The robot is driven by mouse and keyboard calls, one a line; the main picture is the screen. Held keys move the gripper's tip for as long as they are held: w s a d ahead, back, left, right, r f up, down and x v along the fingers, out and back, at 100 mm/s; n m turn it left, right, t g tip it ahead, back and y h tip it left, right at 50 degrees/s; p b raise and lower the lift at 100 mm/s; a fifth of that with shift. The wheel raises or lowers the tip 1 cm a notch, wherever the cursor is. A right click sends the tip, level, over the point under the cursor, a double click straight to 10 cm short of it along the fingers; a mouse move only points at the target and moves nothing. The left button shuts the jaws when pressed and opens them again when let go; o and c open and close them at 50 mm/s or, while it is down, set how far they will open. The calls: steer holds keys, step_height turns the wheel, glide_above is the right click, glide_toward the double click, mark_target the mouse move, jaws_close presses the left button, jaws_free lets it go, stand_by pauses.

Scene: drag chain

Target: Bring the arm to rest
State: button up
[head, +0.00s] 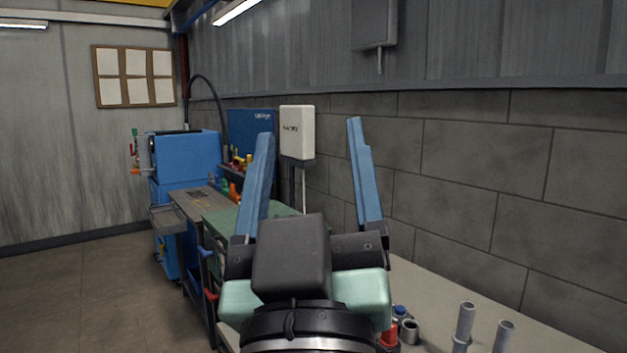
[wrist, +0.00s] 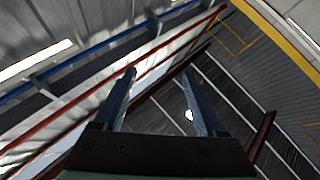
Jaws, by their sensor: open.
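My gripper (head: 311,128) is raised in the middle of the head view, with its two blue fingers pointing up and spread wide apart. Nothing is between the fingers. In the wrist view my gripper (wrist: 160,85) also shows its two fingers apart and empty, against the roof beams and a ceiling light. The lower part of my arm runs out of the head view at the bottom.
A pale bench top (head: 450,315) lies below right of my gripper, with grey posts (head: 465,322) and a red-and-blue item (head: 389,332). A grey block wall (head: 480,180) runs along the right. A blue cabinet (head: 186,157) stands at left. Floor (head: 90,300) at left is clear.

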steer(key=s+r+m+t, duration=0.2)
steer(key=s+r, duration=0.3)
steer(key=shift+d+r+t, duration=0.15)
steer(key=shift+r+t, duration=0.1)
steer(key=shift+t, duration=0.05)
